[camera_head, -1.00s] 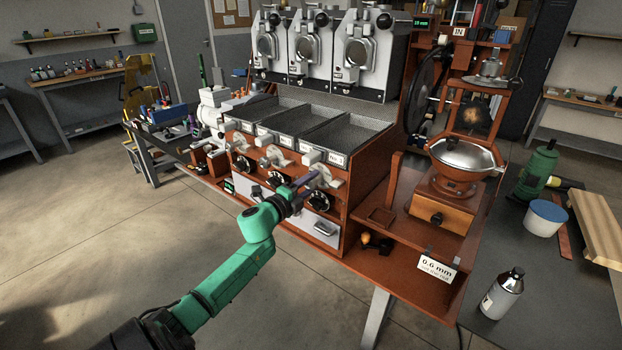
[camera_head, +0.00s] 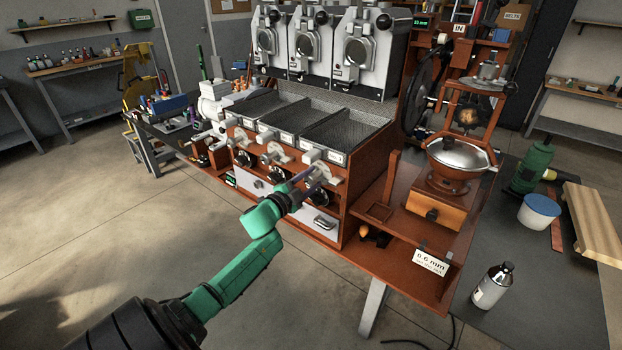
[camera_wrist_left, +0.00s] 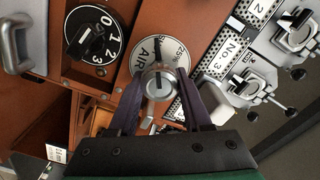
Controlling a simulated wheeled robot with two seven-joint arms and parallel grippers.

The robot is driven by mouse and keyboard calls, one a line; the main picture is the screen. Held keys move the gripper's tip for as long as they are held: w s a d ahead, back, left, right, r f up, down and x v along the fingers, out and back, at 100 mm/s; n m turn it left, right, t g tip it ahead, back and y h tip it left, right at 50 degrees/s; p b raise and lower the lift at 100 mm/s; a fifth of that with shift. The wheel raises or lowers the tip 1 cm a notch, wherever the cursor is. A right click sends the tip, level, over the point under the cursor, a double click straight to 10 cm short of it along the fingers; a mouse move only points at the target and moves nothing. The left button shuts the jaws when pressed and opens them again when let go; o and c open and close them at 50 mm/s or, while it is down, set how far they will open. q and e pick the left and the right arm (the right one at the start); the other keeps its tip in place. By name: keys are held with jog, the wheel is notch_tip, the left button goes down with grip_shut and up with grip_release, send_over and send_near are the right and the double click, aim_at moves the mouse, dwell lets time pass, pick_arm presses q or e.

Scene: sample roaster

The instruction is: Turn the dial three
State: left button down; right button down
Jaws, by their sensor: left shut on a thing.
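The roaster (camera_head: 300,215) has a column of controls under each of its trays. In the left wrist view, a silver knob (camera_wrist_left: 160,86) stands on a round pale plate marked AIR (camera_wrist_left: 146,58), beside the "No. 3" label (camera_wrist_left: 232,46). My left gripper (camera_wrist_left: 159,80) has one finger on each side of this knob and is shut on it. A black dial (camera_wrist_left: 90,34) numbered 0 to 3 sits to the left, apart from the fingers. In the head view my left gripper (camera_head: 311,180) is at the rightmost column and partly hides the pale plate (camera_head: 326,171). My right gripper is out of view.
A silver drawer handle (camera_head: 324,222) is below the gripper. To the right are a grinder (camera_head: 460,160), a "0.6 mm" card (camera_head: 430,262), a white bottle (camera_head: 492,286) and a blue-lidded tub (camera_head: 539,211). The floor at left is clear.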

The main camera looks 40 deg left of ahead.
pick_arm(q)
jog(key=shift+f, duration=0.1)
jog(key=shift+c, duration=1.8)
grip_release()
jog(key=shift+s, duration=0.15)
jog(key=s+b, duration=0.1)
jog(key=s, duration=1.3)
jog(key=shift+s+d, duration=0.15)
jog(key=shift+s, duration=0.05)
